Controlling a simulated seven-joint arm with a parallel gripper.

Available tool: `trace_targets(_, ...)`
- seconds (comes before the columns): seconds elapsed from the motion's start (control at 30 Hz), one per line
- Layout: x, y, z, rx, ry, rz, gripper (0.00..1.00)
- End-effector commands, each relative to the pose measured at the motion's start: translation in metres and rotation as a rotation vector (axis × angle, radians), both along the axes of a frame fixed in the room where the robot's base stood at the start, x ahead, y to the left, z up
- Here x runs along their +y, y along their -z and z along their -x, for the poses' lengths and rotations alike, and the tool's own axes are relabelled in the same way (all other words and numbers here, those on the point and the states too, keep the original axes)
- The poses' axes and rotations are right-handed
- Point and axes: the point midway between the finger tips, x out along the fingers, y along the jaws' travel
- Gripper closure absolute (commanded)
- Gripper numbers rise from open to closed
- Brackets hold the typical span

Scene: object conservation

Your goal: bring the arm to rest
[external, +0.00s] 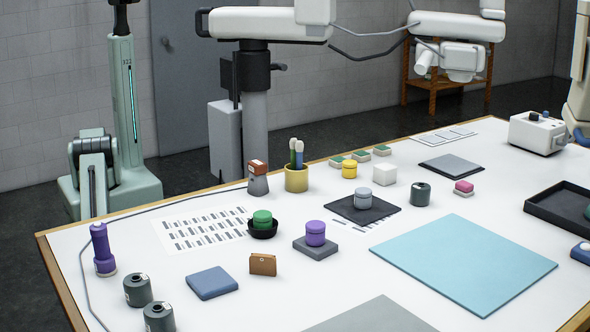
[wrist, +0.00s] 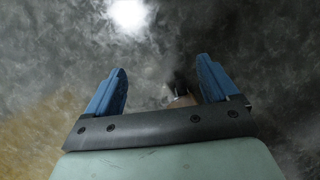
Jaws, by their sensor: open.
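My gripper (wrist: 161,64) shows in the wrist view, with its two blue fingers spread wide apart and nothing held between them. A small brown and dark shape (wrist: 182,101) shows past the right finger, too unclear to name. In the external view my gripper is out of the picture. No table object can be made out near the fingers.
The white table (external: 350,285) carries a purple pot (external: 315,232) on a grey block, a green pot (external: 262,217) in a black dish, a grey pot (external: 363,198) on a black mat, a teal sheet (external: 465,262) and a brown wallet (external: 263,264). Dark canisters (external: 137,290) stand front left.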

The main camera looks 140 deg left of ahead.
Motion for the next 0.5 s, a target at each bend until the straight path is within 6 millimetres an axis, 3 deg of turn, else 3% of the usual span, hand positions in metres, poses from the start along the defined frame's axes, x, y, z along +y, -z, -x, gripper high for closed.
trace_targets(0.03, 0.02, -0.009, 0.018, 0.026, -0.041, -0.006, 0.13)
trace_targets(0.2, 0.066, -0.029, 0.063, 0.103, -0.159, -0.017, 0.13)
trace_targets(0.5, 0.115, -0.064, 0.138, 0.228, -0.339, -0.019, 0.13)
